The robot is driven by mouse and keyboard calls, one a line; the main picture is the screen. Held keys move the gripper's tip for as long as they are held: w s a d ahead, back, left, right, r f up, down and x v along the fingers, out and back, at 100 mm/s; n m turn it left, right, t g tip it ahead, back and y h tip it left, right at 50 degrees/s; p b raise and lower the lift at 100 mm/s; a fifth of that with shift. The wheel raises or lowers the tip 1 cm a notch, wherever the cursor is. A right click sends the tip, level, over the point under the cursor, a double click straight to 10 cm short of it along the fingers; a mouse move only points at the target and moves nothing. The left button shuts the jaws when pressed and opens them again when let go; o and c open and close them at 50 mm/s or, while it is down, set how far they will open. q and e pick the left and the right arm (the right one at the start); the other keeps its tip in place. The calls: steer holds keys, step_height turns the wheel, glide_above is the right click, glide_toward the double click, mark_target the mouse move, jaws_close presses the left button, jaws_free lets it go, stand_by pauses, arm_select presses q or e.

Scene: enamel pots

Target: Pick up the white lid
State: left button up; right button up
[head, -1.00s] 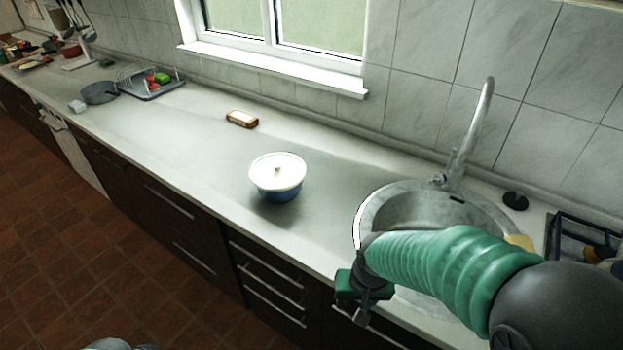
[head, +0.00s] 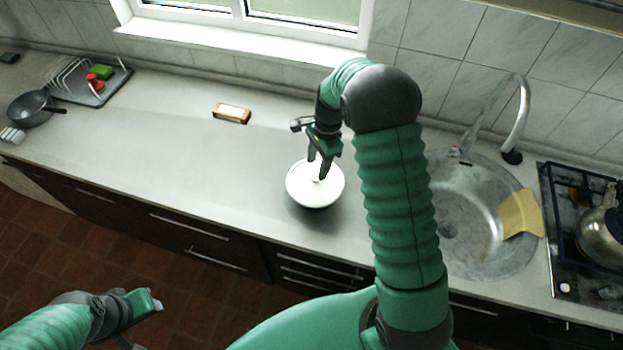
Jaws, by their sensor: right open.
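The white lid (head: 304,192) sits on the pot on the grey counter, in the middle of the head view. The pot's blue body, seen earlier, is hidden beneath the lid from this steep angle. My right gripper (head: 319,165) points down over the lid, its dark fingers apart around or just above the knob. I cannot tell whether the fingers touch it. My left gripper (head: 142,308) is at the lower left, away from the counter top, and its jaws do not show clearly.
A brown and white block (head: 232,113) lies behind and left of the lid. The sink (head: 470,255) with its tap (head: 519,120) and a yellow cloth (head: 520,214) is to the right, then the stove with a kettle (head: 598,232).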

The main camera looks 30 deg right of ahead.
mark_target(316, 177)
steer(key=shift+s+d+f+p, duration=0.1)
steer(key=shift+s+f+p, duration=0.1)
steer(key=shift+f+p, duration=0.25)
steer(key=shift+s+d+f+p, duration=0.15)
steer(key=shift+f+p, duration=0.1)
steer(key=shift+f, duration=0.35)
steer(key=f, duration=0.3)
steer(key=shift+w, duration=0.3)
steer(key=shift+w+a+f, duration=0.1)
steer(key=shift+w+f, duration=0.1)
steer(key=shift+f, duration=0.05)
steer(key=shift+a+r, duration=0.1)
steer(key=shift+a, duration=0.3)
steer(key=shift+c, duration=0.4)
steer(key=shift+s+a+r, duration=0.1)
steer(key=c, duration=1)
arm_select(q)
steer(key=shift+s+d+r, duration=0.2)
steer(key=shift+d+r, duration=0.05)
steer(key=shift+r, duration=0.35)
steer(key=shift+s+d+r, duration=0.2)
steer(key=shift+d+r, duration=0.05)
steer(key=shift+r, duration=0.3)
arm_select(e)
steer(key=shift+d, duration=0.3)
jaws_close()
